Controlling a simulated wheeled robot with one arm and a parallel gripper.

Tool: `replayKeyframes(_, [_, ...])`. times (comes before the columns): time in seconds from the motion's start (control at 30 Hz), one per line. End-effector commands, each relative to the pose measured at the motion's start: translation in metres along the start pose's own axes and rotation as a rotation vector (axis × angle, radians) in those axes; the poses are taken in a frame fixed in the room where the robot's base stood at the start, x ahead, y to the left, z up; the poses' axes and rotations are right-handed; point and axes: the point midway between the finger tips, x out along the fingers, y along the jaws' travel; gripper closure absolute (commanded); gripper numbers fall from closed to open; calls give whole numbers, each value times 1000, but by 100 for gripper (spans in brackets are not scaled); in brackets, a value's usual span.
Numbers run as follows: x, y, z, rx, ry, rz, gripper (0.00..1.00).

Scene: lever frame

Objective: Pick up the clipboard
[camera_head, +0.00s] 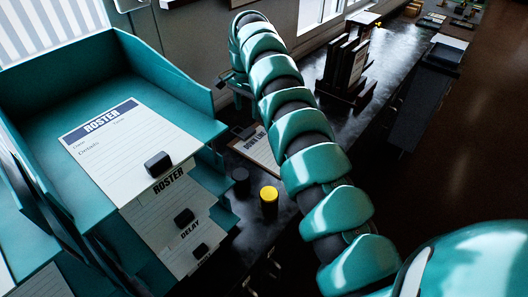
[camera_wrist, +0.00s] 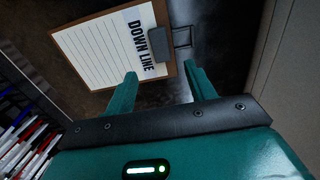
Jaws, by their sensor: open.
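The clipboard (camera_wrist: 95,45) lies on the dark desk in the wrist view, with a lined white sheet marked "DOWN LINE" and a dark clip (camera_wrist: 160,45) at its right end. In the head view the clipboard (camera_head: 262,152) shows partly, left of my arm, which hides some of it. My gripper (camera_wrist: 162,80) is open in the wrist view. Its two teal fingers point toward the clip end of the clipboard, with nothing held between them. Whether the fingers touch the board cannot be told. In the head view my gripper is mostly hidden behind the arm.
A teal tray stack (camera_head: 60,170) with several roster sheets stands on the left. A yellow-topped cylinder (camera_head: 269,201) and a dark one (camera_head: 240,181) stand near the clipboard. A dark rack (camera_head: 347,68) stands further back.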

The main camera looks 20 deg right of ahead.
Motion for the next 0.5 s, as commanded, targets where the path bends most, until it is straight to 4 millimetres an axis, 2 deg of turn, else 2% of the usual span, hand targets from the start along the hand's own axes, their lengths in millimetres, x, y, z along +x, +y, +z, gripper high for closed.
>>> replayKeyframes(0.03, [12,0,0,0,1,-1,45])
replayKeyframes(0.3, [39,0,0,1,0,-1,45])
replayKeyframes(0.5, [42,0,0,0,0,-1,45])
